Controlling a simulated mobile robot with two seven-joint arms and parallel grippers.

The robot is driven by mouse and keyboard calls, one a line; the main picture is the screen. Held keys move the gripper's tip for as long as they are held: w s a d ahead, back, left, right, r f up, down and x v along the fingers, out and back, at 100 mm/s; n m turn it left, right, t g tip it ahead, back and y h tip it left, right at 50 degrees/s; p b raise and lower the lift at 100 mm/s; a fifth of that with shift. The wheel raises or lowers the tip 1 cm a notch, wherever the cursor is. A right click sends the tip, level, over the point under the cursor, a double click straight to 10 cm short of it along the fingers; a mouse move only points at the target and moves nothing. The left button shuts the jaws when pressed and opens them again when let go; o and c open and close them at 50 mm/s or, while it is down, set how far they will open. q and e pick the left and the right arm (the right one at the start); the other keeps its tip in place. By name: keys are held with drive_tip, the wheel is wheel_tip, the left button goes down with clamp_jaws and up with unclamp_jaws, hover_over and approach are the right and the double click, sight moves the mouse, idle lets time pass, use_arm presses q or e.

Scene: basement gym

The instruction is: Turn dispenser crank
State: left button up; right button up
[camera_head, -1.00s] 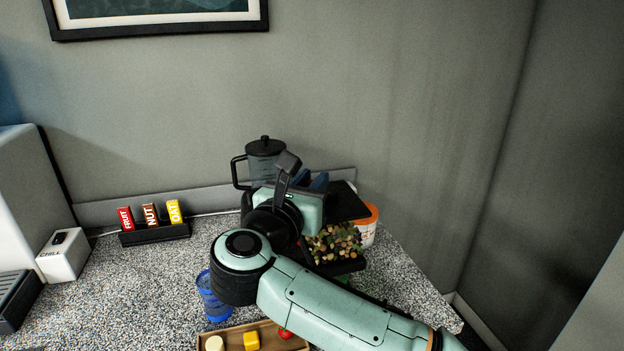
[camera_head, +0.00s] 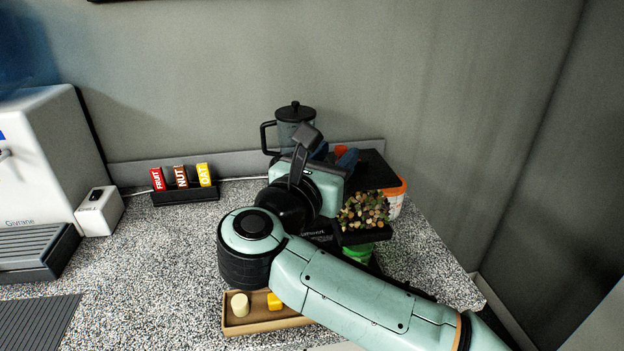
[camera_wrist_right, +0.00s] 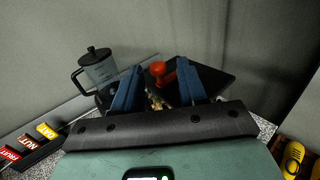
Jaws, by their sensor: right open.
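The dispenser (camera_head: 375,172) has a black top and stands in the corner of the counter, with mixed nuts showing at its front. A red-orange knob, which looks like its crank (camera_wrist_right: 161,71), shows in the right wrist view between the blue fingertips. A bit of it also shows in the head view (camera_head: 341,152). My right gripper (camera_head: 333,157) is open and empty, its fingers on either side of the knob as seen from the wrist (camera_wrist_right: 160,86). I cannot tell whether they touch it. My arm hides the dispenser's left side. My left gripper is out of view.
A lidded black blender jug (camera_head: 295,125) stands behind my gripper, and an orange-rimmed tub (camera_head: 397,198) right of the dispenser. A wooden tray (camera_head: 240,325) with small blocks lies in front. A snack-bar rack (camera_head: 185,197) and water cooler (camera_head: 50,150) are left.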

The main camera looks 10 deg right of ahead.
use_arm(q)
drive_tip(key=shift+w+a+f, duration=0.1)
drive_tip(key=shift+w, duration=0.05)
use_arm(e)
drive_tip(key=v, duration=0.9)
drive_tip(key=shift+s+a, duration=0.2)
drive_tip(key=shift+s, duration=0.05)
drive_tip(key=shift+o, duration=0.2)
drive_tip(key=shift+r, duration=0.1)
